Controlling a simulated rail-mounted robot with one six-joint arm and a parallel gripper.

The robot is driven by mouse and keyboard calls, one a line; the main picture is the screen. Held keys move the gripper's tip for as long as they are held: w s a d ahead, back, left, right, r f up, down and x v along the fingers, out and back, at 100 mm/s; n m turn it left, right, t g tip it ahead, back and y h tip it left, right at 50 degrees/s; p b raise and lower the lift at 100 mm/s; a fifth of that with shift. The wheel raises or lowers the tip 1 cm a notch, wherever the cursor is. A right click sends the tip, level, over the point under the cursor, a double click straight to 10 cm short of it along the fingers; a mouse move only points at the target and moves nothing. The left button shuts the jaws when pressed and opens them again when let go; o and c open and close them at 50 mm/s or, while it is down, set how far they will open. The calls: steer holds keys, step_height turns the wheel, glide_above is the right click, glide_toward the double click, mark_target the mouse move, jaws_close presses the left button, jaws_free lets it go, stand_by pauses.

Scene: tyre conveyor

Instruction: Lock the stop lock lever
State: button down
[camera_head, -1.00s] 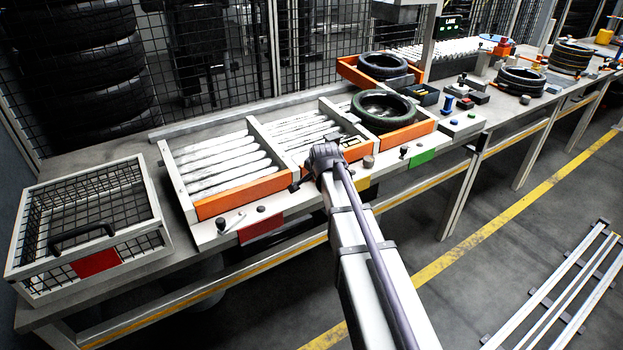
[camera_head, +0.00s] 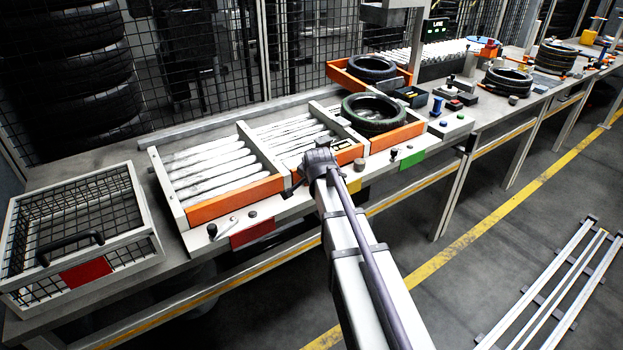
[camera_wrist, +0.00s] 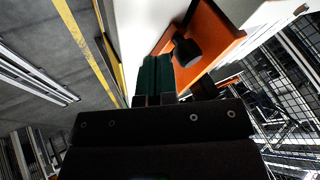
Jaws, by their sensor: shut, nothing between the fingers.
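My gripper (camera_wrist: 157,62) shows in the wrist view with its green fingers together and nothing between them. A black knob (camera_wrist: 186,51) stands just right of the fingertips, by an orange board; I cannot tell whether they touch. In the head view my arm's end hides the fingers. Along the table's front ledge stand a black knob with a short pale lever (camera_head: 228,224), a dark knob (camera_head: 252,214), a brown knob (camera_head: 360,164) and a black knob (camera_head: 394,153). I cannot tell which is the stop lock lever or its state.
Roller lanes with orange front boards (camera_head: 235,198) lie behind the ledge. A tyre (camera_head: 374,113) rests in the right lane, another (camera_head: 371,68) behind it. A wire basket (camera_head: 75,240) with a red label stands at left.

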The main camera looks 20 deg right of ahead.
steer(key=s+f+p+v, duration=0.1)
steer(key=p+v, duration=0.7)
steer(key=v, duration=0.3)
steer(key=shift+s+a+r, duration=0.2)
steer(key=shift+s, duration=0.1)
steer(key=s+a+f+n+g+y, duration=0.1)
steer(key=s+a+n+g, duration=0.2)
steer(key=s+a+n, duration=0.2)
steer(key=s+a+f+n+g+y, duration=0.1)
steer(key=s+a+n+g, duration=0.3)
steer(key=s, duration=0.8)
steer(key=a+f+n, duration=0.1)
steer(key=a+n, duration=0.1)
steer(key=n, duration=0.1)
steer(key=shift+s+f, duration=0.2)
steer(key=shift+f, duration=0.05)
